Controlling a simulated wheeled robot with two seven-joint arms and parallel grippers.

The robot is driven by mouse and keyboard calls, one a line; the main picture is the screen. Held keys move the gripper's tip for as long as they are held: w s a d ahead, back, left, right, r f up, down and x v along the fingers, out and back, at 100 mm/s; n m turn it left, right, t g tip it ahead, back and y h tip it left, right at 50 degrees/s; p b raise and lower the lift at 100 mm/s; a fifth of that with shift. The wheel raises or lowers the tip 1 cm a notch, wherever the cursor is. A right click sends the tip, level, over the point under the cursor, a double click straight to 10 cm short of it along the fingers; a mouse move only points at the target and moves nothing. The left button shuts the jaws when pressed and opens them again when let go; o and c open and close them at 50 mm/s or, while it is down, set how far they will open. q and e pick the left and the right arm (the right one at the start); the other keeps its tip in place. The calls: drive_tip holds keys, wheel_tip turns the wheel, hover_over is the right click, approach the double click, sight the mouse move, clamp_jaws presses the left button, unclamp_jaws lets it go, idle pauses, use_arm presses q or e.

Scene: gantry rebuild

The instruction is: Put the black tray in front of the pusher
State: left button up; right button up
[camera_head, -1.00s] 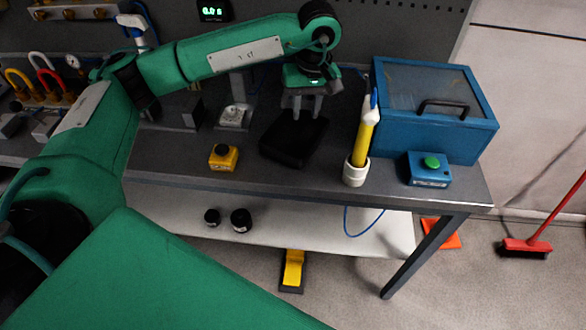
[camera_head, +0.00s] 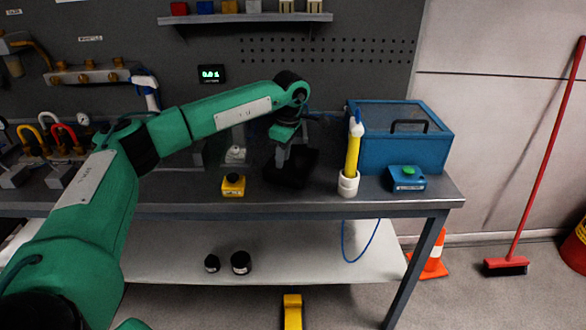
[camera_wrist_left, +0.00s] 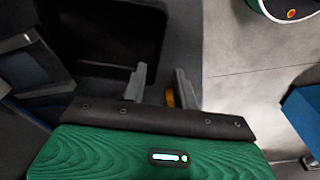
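The black tray (camera_head: 299,166) lies on the grey bench, left of the yellow-and-white cylinder. In the left wrist view its dark hollow (camera_wrist_left: 112,32) fills the upper left. My left gripper (camera_head: 281,157) is down at the tray's left side. In the wrist view its two fingers (camera_wrist_left: 160,86) stand apart by the tray's wall; I cannot tell whether they touch it. A grey upright bracket with a pale fitting (camera_head: 235,153) stands left of the tray; I cannot tell whether it is the pusher. My right gripper is not in view.
A yellow button box (camera_head: 233,186) sits left of the tray near the bench's front edge. The yellow-and-white cylinder (camera_head: 352,160) stands in a white holder to the right. Beyond it are a blue lidded box (camera_head: 400,150) and a blue box with a green button (camera_head: 406,179).

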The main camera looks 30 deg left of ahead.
sight(282, 175)
use_arm(q)
wheel_tip(282, 175, down, 2)
drive_tip(key=shift+a+f, duration=0.1)
drive_tip(key=f+p, duration=0.1)
drive_tip(key=f, duration=0.3)
drive_tip(key=shift+a+f, duration=0.2)
drive_tip(key=shift+f, duration=0.35)
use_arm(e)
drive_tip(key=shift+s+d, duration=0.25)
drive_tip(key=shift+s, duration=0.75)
use_arm(q)
drive_tip(key=shift+c, duration=0.4)
clamp_jaws()
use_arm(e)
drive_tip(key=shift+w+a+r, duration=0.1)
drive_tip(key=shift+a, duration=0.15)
